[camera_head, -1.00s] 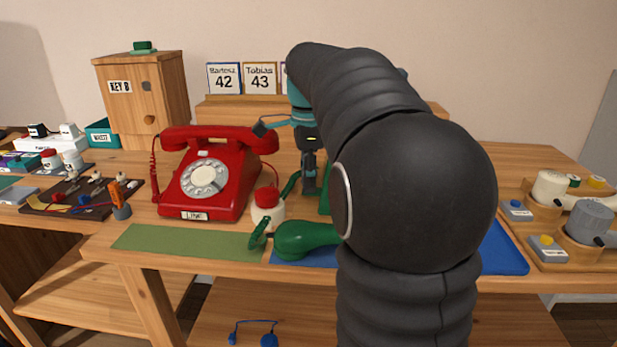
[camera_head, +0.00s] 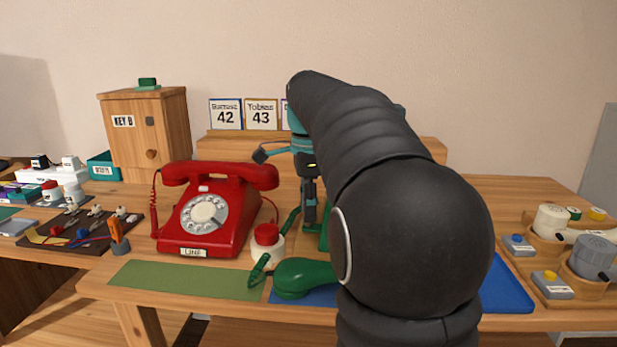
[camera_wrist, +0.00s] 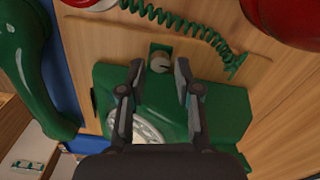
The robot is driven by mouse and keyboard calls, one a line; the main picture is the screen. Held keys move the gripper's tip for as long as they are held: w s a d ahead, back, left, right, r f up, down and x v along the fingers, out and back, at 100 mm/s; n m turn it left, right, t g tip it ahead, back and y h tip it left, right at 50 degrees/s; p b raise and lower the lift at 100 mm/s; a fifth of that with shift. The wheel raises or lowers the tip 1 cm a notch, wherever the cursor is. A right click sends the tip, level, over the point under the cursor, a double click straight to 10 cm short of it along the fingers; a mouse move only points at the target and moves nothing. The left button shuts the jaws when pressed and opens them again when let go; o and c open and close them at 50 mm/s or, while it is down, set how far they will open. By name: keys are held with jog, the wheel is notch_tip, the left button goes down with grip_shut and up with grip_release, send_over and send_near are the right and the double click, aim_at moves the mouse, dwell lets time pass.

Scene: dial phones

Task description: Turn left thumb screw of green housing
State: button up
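The green housing (camera_wrist: 226,112) fills the middle of the wrist view, with its pale dial (camera_wrist: 150,130) partly behind my fingers. In the head view my gripper (camera_head: 310,212) points down, and only a sliver of the green housing (camera_head: 324,236) shows beside my arm. My arm hides the rest. The other thumb screw cannot be made out.
A green handset (camera_head: 305,277) lies at the front, also at left in the wrist view (camera_wrist: 30,75), with its coiled cord (camera_wrist: 185,22) nearby. A red phone (camera_head: 240,228) and a red-capped white bottle (camera_head: 266,245) stand left of my gripper.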

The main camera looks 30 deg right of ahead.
notch_tip(320, 180, up, 10)
dwell(0.4)
jog(key=shift+s, duration=0.1)
dwell(0.4)
